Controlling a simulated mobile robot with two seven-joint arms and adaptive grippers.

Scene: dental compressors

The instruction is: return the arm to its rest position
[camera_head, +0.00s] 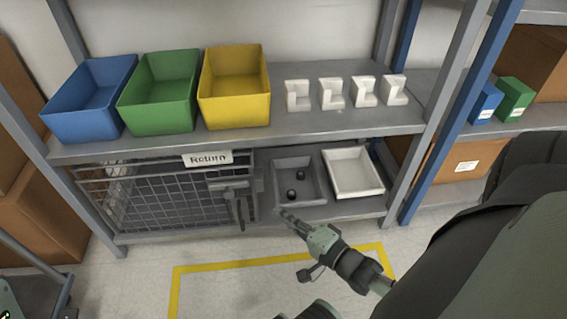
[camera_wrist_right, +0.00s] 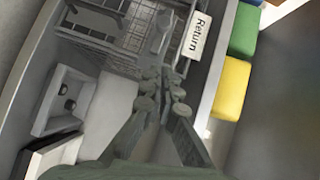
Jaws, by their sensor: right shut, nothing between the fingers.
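My right gripper (camera_head: 287,217) is in front of the lower shelf, near the latch side of the wire cage and below the grey tray. Its fingers are together with nothing between them. In the right wrist view my right gripper (camera_wrist_right: 163,98) points toward the cage latch (camera_wrist_right: 165,30); whether it touches anything there cannot be told. The right forearm comes in from the lower right. My left gripper does not show.
A wire cage (camera_head: 155,200) with a "Return" sign (camera_head: 208,159) stands on the lower shelf. Beside it are a grey tray (camera_head: 318,178) holding two dark balls and a white tray (camera_head: 353,172). Blue, green (camera_head: 160,92) and yellow bins stand above.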

